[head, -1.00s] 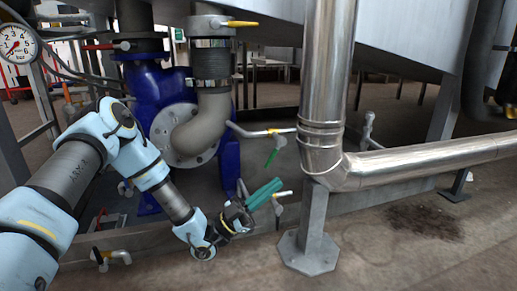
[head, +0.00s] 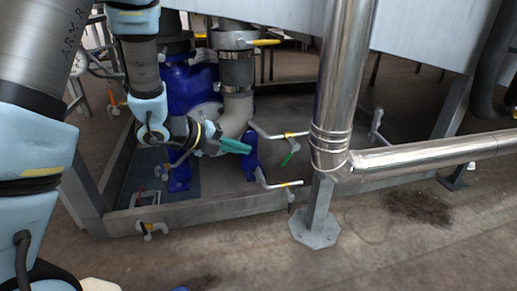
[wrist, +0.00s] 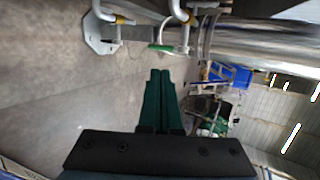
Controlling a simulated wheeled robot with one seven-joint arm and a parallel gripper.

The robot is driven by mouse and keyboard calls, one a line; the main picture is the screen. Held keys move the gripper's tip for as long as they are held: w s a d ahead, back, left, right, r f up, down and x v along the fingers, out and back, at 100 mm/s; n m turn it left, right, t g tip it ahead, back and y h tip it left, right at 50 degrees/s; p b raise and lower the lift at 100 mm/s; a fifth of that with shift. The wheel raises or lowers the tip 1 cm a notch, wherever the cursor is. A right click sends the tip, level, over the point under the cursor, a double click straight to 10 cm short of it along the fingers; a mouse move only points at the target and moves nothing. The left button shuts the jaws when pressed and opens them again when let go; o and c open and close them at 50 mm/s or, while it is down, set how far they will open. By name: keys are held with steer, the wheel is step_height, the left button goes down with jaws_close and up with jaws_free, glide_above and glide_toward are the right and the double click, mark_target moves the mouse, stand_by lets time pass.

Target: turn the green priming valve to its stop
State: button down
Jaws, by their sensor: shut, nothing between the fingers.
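The green priming valve handle (head: 289,158) hangs slanted below a bent grey pipe end, just left of the shiny vertical pipe in the head view. In the wrist view the green handle (wrist: 161,48) lies just beyond the fingertips. My gripper (head: 248,147) has teal fingers pointing right toward the handle, with a visible gap between them in the head view. In the wrist view my gripper (wrist: 160,73) has its fingers together and empty. I see no contact with the handle.
The shiny metal pipe (head: 340,80) stands right of the valve on a grey post (head: 317,215). A blue pump (head: 190,90) is behind my arm. Open floor lies in front.

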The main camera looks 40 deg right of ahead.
mark_target(284, 163)
steer(key=shift+b+x, duration=2.1)
steer(key=shift+x, duration=4.5)
steer(key=shift+s, duration=0.1)
steer(key=shift+f+h+b, duration=0.25)
steer(key=shift+h+b, duration=0.05)
steer(key=shift+b, duration=0.4)
steer(key=f+h+b, duration=0.1)
steer(key=b, duration=0.1)
steer(key=h+b, duration=0.1)
steer(key=b, duration=0.2)
steer(key=shift+s+d+f+g+b, duration=0.1)
steer(key=shift+d+f+g+b, duration=0.2)
steer(key=shift+d+f+g, duration=0.1)
steer(key=shift+d+n+h+b, duration=0.1)
steer(key=shift+n+h+b, duration=0.2)
steer(key=shift+h+b, duration=0.25)
steer(key=shift+s+d, duration=0.15)
steer(key=shift+s+d+f+b, duration=0.15)
steer(key=shift+d+b, duration=0.15)
steer(key=shift+d, duration=0.05)
steer(key=shift+s+d, duration=0.1)
